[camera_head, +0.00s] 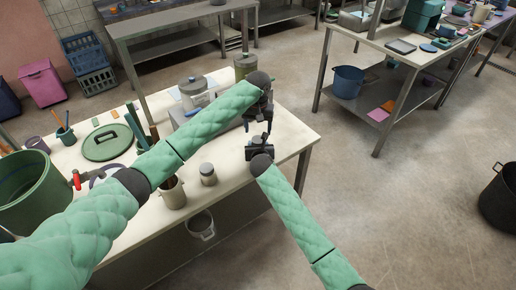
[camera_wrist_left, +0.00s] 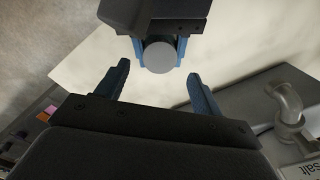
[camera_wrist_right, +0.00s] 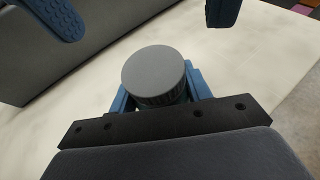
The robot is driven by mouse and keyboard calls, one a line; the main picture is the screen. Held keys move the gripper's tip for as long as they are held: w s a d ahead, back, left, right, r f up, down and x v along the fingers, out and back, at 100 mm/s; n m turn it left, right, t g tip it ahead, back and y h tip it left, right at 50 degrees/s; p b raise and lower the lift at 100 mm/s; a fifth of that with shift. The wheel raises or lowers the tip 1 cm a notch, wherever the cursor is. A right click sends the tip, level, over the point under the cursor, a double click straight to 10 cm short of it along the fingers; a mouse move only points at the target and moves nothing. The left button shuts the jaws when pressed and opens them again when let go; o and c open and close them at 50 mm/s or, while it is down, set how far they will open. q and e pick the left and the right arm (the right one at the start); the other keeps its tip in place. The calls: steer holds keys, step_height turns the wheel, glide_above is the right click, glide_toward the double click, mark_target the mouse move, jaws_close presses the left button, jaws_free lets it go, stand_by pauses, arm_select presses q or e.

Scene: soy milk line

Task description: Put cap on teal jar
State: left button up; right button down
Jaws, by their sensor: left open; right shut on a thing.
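My right gripper (camera_wrist_right: 160,90) is shut on a round grey cap (camera_wrist_right: 155,72) with a smooth flat top and a dark ribbed side. The cap also shows between the blue fingers in the left wrist view (camera_wrist_left: 160,56). My left gripper (camera_wrist_left: 160,88) is open and empty, with its fingers pointing toward the right gripper and the cap, apart from them. In the head view the left gripper (camera_head: 258,122) is just above the right gripper (camera_head: 262,143), over the table's right part. I cannot pick out a teal jar for certain. A small grey-lidded jar (camera_head: 208,174) stands on the table.
The cream table (camera_head: 288,130) also holds a large green pot (camera_head: 30,195), a green lid (camera_head: 107,142), a beige container (camera_head: 173,193), a grey pot (camera_head: 194,92) and an olive canister (camera_head: 245,66). A faucet-like grey fitting (camera_wrist_left: 287,98) is near the left gripper. The table's right corner is bare.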

arm_select(q)
steer(key=o, duration=0.6)
steer(key=shift+c, duration=0.2)
step_height(320, 180, up, 12)
stand_by(0.3)
arm_select(e)
steer(key=c, duration=0.6)
jaws_free()
steer(key=shift+s+r, duration=0.1)
steer(key=shift+s, duration=0.45)
arm_select(q)
steer(key=shift+f+b, duration=0.8)
steer(key=shift+f, duration=0.05)
arm_select(e)
steer(key=shift+v, duration=3.35)
